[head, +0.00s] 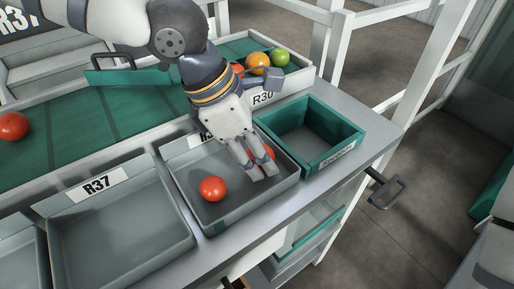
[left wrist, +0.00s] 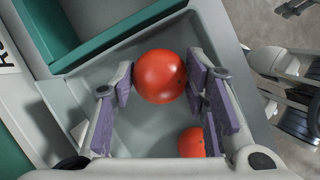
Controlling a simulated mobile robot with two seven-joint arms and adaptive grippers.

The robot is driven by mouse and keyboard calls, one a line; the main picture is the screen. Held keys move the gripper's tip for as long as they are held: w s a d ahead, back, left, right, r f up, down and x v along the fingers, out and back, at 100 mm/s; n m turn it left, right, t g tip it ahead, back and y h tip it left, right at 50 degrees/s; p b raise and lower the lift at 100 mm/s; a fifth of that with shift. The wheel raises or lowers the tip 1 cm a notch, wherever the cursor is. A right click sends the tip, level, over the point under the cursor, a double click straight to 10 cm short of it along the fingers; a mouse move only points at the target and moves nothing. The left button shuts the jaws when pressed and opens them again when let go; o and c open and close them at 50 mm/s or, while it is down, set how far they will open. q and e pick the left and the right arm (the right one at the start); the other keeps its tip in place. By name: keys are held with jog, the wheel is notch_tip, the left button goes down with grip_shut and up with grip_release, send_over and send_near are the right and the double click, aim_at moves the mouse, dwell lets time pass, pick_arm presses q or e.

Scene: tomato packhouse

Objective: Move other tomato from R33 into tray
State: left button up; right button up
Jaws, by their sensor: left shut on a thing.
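My left gripper (head: 260,172) reaches down into the grey R33 bin (head: 232,218). It is shut on a red tomato (left wrist: 161,76), which sits between the two finger pads in the left wrist view. In the head view the fingers mostly hide this tomato (head: 269,152). Whether it touches the bin floor I cannot tell. A second red tomato (head: 212,188) lies in the same bin, to the left of the fingers; it also shows in the left wrist view (left wrist: 191,142). The teal tray (head: 309,165), with a label on its front, stands right of the bin and looks empty.
An empty grey bin marked R37 (head: 118,232) stands to the left. Behind is a green belt (head: 75,148) with a red tomato (head: 13,126) on it. Orange (head: 258,62) and green (head: 281,57) tomatoes lie at its far end. A dark handle (head: 386,191) sticks out at the right.

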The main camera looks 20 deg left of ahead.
pick_arm(q)
jog(key=shift+f, duration=0.55)
jog(key=o, duration=0.9)
jog(key=c, duration=0.4)
jog(key=shift+o, duration=0.2)
jog(key=shift+r, duration=3.55)
